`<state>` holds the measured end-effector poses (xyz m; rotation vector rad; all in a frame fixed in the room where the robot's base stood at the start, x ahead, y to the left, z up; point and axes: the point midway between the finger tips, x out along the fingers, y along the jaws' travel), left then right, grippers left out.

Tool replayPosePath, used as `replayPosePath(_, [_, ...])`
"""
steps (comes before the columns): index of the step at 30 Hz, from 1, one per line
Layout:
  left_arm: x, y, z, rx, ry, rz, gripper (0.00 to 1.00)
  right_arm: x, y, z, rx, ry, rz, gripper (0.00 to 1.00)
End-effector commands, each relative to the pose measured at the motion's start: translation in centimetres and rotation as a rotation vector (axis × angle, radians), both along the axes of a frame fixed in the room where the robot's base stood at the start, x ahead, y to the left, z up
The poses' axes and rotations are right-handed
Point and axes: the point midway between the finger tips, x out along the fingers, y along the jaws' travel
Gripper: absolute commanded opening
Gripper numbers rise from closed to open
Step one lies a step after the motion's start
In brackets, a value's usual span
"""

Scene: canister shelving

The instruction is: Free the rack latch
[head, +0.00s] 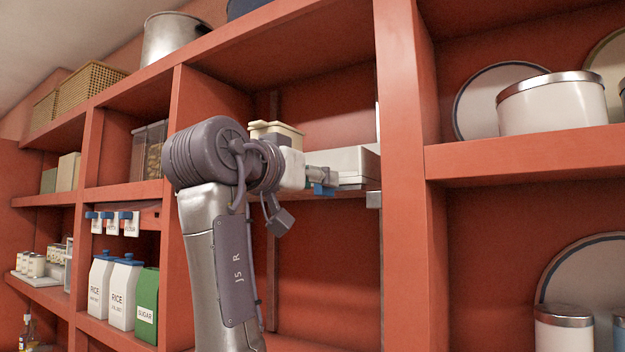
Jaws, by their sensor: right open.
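My right arm rises in the middle of the head view, and its wrist covers part of the shelf opening. My right gripper (322,177) points right, away from the wrist, and is small and partly hidden; it is open. A small blue piece (325,189) shows at its tip; I cannot tell whether it belongs to the gripper or to a latch. A grey-white box-like rack (352,163) lies just beyond the gripper on a thin shelf. A small grey block (374,200) sits at that shelf's right end. I cannot make out the rack latch for certain. My left gripper is not in view.
Red shelving surrounds the opening, with a thick upright (405,150) close on the right. A cream container (276,131) stands behind my wrist. White rice cartons (122,292) and a green sugar carton (147,305) stand lower left.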

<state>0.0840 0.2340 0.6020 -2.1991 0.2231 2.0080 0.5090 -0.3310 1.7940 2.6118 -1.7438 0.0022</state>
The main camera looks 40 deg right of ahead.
Motion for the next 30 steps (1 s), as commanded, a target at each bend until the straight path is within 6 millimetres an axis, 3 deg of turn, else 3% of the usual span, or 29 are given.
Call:
replayPosePath(5, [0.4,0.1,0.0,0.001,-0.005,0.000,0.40,-0.5,1.6,0.0,-0.002,-0.001,0.003,0.42])
replayPosePath(19, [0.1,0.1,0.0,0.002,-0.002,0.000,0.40,-3.7,10.1,0.0,-0.003,0.002,0.005,0.42])
replayPosePath(30, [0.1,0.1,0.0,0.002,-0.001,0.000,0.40,-4.3,11.5,-0.1,-0.003,0.002,0.003,0.42])
